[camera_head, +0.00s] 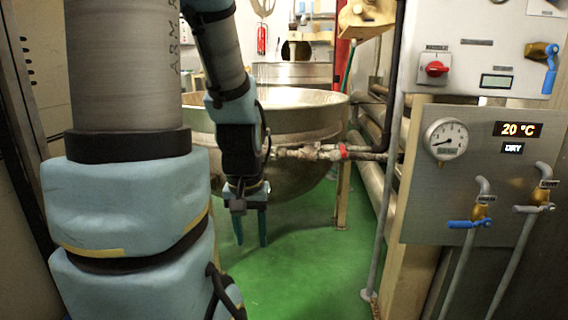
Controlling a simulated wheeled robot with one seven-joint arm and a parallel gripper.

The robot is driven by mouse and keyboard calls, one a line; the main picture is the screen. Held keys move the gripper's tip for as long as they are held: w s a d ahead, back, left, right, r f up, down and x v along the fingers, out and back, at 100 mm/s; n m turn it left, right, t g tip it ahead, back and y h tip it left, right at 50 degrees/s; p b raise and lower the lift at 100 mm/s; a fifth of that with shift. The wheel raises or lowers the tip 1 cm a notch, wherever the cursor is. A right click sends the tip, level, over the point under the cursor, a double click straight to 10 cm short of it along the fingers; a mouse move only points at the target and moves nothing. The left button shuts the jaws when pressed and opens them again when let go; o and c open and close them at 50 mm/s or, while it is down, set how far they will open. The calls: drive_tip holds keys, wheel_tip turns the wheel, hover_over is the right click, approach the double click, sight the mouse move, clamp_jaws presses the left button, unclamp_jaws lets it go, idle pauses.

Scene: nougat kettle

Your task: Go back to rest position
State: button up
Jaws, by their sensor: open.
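My gripper (251,228) hangs at the end of my arm, left of the picture's middle. Its two blue fingers point down and are apart, with only green floor seen between them. It shows in front of the large metal kettle (305,180) and seems to hold nothing. My arm covers the left part of the kettle.
The green floor (300,285) is clear in the middle.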

wheel_tip(320, 180, up, 25)
drive_tip(key=p, duration=2.3)
drive_tip(key=shift+o, duration=0.3)
drive_tip(key=shift+f, duration=0.1)
